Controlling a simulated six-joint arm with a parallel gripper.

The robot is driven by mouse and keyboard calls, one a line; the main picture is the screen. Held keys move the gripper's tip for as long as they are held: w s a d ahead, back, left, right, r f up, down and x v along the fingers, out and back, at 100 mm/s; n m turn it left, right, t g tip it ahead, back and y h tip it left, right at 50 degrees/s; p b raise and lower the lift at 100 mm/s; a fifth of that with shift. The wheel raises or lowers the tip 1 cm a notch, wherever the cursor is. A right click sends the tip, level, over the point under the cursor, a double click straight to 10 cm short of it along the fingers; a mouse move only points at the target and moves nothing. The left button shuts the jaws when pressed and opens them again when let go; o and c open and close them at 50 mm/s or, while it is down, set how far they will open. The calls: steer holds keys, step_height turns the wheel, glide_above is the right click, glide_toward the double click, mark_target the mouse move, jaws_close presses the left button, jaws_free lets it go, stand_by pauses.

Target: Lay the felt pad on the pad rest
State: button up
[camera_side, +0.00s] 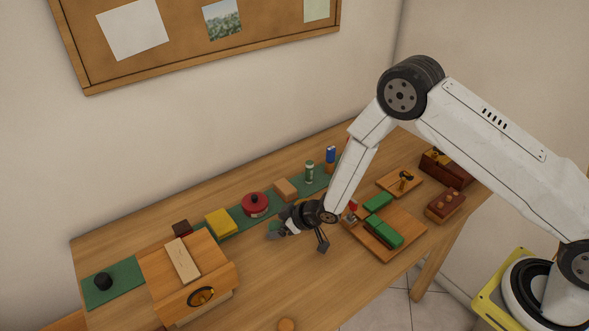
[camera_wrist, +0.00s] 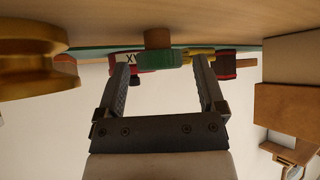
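My gripper (camera_side: 297,242) is open just above the table, in front of the green strip; its spread fingers also show in the wrist view (camera_wrist: 162,85), with nothing held between them. I cannot tell for sure which thing is the felt pad or the pad rest. Green block-like pieces (camera_side: 384,231) lie on a square wooden board (camera_side: 399,252) right of my gripper, with another flat green piece (camera_side: 378,201) behind them. A small green patch (camera_side: 273,227) shows beside my left finger, partly hidden.
A green strip (camera_side: 125,279) along the back carries a red round pot (camera_side: 255,204), a yellow block (camera_side: 219,222) and other small things. A wooden box (camera_side: 158,284) stands left. The front middle table is mostly clear.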

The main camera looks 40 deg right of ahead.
steer(key=shift+r, duration=0.1)
steer(key=shift+s+d+r, duration=0.25)
steer(key=shift+s+r, duration=0.15)
steer(key=shift+r, duration=0.15)
steer(key=v, duration=1)
steer(key=shift+s+d, duration=0.15)
steer(key=shift+s, duration=0.05)
steer(key=shift+r, duration=0.15)
steer(key=s+d+r+m+g+h, duration=0.2)
steer(key=s+d+r, duration=0.3)
steer(key=s, duration=0.3)
steer(key=s+d+r+m+g+h, duration=0.2)
steer(key=s+d+r+m+g, duration=0.1)
steer(key=s+r, duration=0.4)
steer(key=d+m, duration=0.1)
steer(key=d, duration=0.1)
steer(key=shift+s+d+r+g+h, duration=0.25)
steer(key=shift+s+r+g+h, duration=0.05)
steer(key=shift+s, duration=0.05)
